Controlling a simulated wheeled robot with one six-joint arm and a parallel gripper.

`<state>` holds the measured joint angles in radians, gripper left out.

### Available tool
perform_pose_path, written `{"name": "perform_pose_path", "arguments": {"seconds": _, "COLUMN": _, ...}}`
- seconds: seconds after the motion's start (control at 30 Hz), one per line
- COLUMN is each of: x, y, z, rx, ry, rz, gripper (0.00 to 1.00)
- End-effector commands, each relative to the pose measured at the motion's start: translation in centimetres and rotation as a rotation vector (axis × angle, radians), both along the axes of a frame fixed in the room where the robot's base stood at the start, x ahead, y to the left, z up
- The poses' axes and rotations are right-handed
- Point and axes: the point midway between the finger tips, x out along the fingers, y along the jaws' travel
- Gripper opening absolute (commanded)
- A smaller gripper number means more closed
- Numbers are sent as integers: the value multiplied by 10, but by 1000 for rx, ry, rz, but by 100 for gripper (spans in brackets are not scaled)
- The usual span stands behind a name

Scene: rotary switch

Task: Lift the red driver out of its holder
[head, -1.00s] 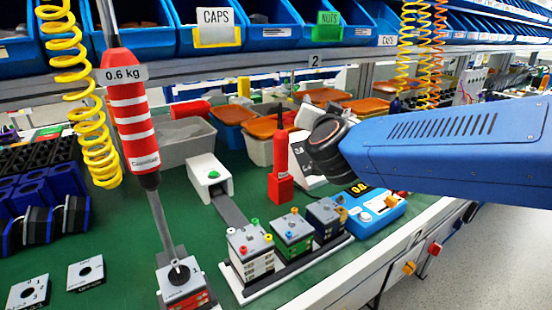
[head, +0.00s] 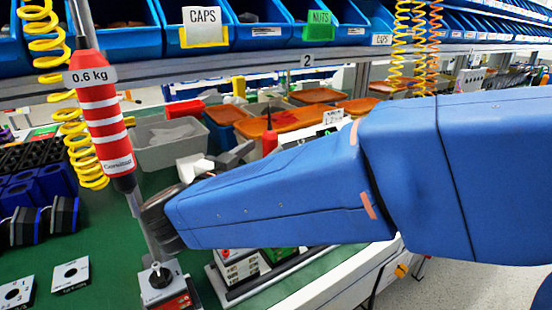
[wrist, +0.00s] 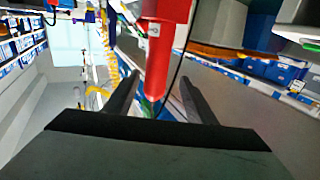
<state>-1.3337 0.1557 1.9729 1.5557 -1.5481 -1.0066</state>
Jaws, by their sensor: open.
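The red driver (head: 270,140) shows only its upper part and dark tip in the head view. Its lower body and its holder are hidden behind my blue arm. In the wrist view the red driver (wrist: 158,65) lies between the two dark fingers of my gripper (wrist: 160,92), with a gap on each side. A wider red block, likely the holder (wrist: 166,9), shows at the top edge of the wrist view. In the head view, grey parts that look like my gripper (head: 235,155) are just left of the driver. My gripper is open.
A hanging red-and-white striped tool (head: 104,115) marked 0.6 kg is close to my dark arm joint. A grey bin (head: 168,142) and orange-lidded boxes (head: 275,122) stand behind. A small fixture (head: 240,270) is partly covered by my arm.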

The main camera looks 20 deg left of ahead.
Motion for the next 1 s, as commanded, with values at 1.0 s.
{"name": "perform_pose_path", "arguments": {"seconds": 1.0, "x": 70, "y": -21, "z": -2, "rx": -6, "ry": 2, "rz": -3, "gripper": 51}}
